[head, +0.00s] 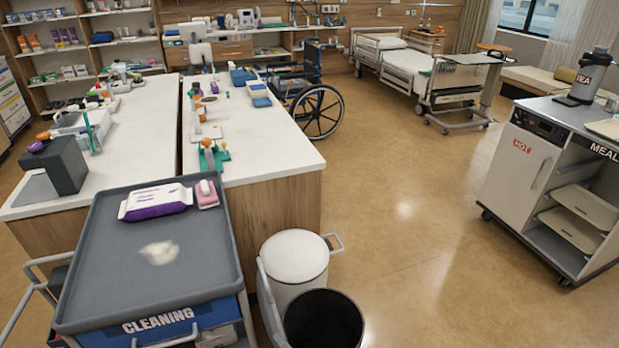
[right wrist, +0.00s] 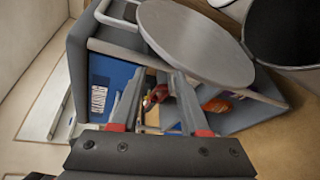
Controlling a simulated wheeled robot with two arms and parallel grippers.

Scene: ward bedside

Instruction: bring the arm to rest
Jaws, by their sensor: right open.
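My right gripper (right wrist: 158,82) shows in the right wrist view, with its two grey fingers apart and red pads near their bases. It is open and nothing is between the fingers. Beyond the fingers are the blue front of the cleaning cart and its shelf of small items. A round grey lid (right wrist: 197,42) lies just past the fingertips in that view; whether they touch it I cannot tell. In the head view neither gripper can be made out. My left gripper is not in view.
The cleaning cart (head: 90,262) carries a wipes pack (head: 155,202), a pink item (head: 207,195) and a pale smear. A white bin (head: 293,262) and a black open bin (head: 323,325) stand at its right. The meal cart (head: 516,168) is far right. Open floor (head: 420,230) lies between.

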